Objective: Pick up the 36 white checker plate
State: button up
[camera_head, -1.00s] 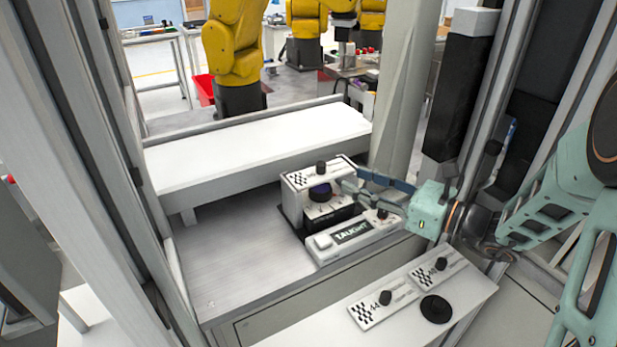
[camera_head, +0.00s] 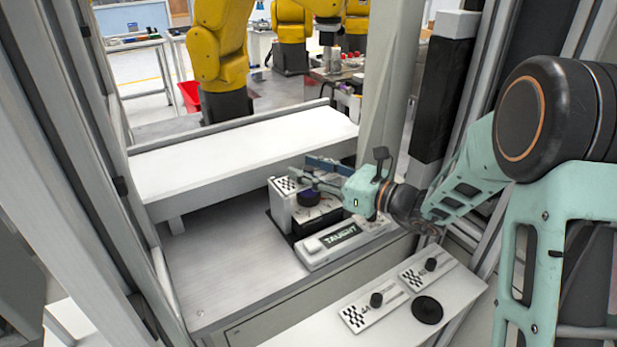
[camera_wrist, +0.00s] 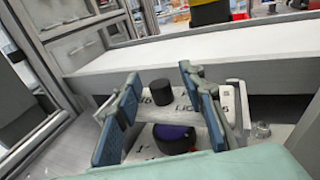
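A white plate with a black-and-white checker end (camera_head: 284,184) lies on top of a white device. Its number is not clearly legible. In the wrist view the white plate (camera_wrist: 237,98) carries an upright black knob (camera_wrist: 163,92) and lies ahead of and between the fingers. My gripper (camera_head: 306,168) is over the device and hides most of the plate and its knob in the head view. In the wrist view my gripper (camera_wrist: 161,84) is open, with blue pads on both sides of the knob and clear gaps to it.
The device has a dark purple dial (camera_head: 308,198). A white "TAUGHT" box (camera_head: 340,238) stands in front. Two more checker plates with black knobs (camera_head: 368,312) (camera_head: 430,270) and a black disc (camera_head: 427,310) lie on the front ledge. A white shelf (camera_head: 240,150) runs behind; posts flank both sides.

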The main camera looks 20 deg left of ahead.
grip_shut()
dwell(0.4)
